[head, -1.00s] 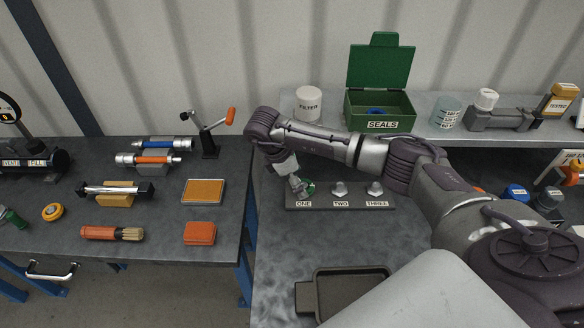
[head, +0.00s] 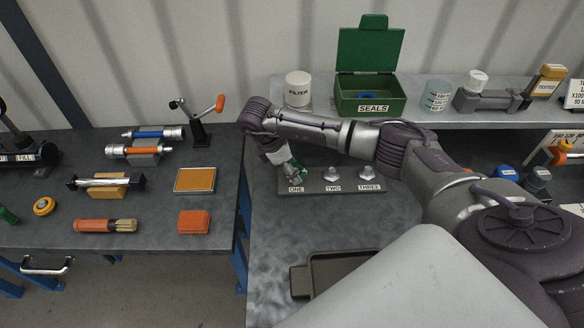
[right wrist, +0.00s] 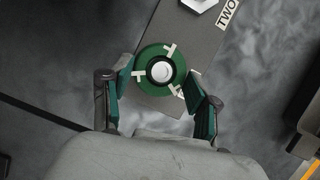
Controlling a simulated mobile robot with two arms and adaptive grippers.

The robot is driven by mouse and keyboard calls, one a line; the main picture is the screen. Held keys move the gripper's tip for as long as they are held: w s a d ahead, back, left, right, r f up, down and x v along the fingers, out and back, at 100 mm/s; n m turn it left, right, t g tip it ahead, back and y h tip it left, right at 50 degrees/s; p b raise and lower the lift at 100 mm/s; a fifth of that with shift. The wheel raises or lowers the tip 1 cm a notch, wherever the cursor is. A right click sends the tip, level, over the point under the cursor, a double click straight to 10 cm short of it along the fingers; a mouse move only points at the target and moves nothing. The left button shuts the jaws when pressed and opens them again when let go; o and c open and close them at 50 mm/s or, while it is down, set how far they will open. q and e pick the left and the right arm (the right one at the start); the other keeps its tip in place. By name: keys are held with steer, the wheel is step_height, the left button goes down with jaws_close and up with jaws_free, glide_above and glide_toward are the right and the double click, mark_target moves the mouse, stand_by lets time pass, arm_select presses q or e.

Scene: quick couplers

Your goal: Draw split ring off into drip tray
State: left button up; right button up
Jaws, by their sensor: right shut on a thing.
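The split ring (right wrist: 152,54) is green with white marks and lies around a pale round coupler (right wrist: 162,72) in the right wrist view. My right gripper (right wrist: 162,80) has its teal-padded fingers on both sides of the ring and is shut on it. In the head view my right gripper (head: 284,162) is low over the station marked ONE, and a bit of green shows at its tips. How far the ring sits along the coupler is hidden. The dark drip tray (head: 300,281) is nearer, partly covered by my arm. My left gripper is not in view.
The coupler plate (head: 312,188) also bears free couplers TWO (head: 333,173) and THREE (head: 366,173). Behind it are the filter pot (head: 298,90) and open green seals box (head: 370,88) on a shelf. Bare bench (head: 275,225) lies between plate and tray.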

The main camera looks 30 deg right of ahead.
steer(key=shift+c, duration=1.2)
steer(key=shift+r+p, duration=1.4)
steer(key=shift+r, duration=0.5)
steer(key=shift+r+p, duration=1.45)
steer(key=shift+r, duration=0.55)
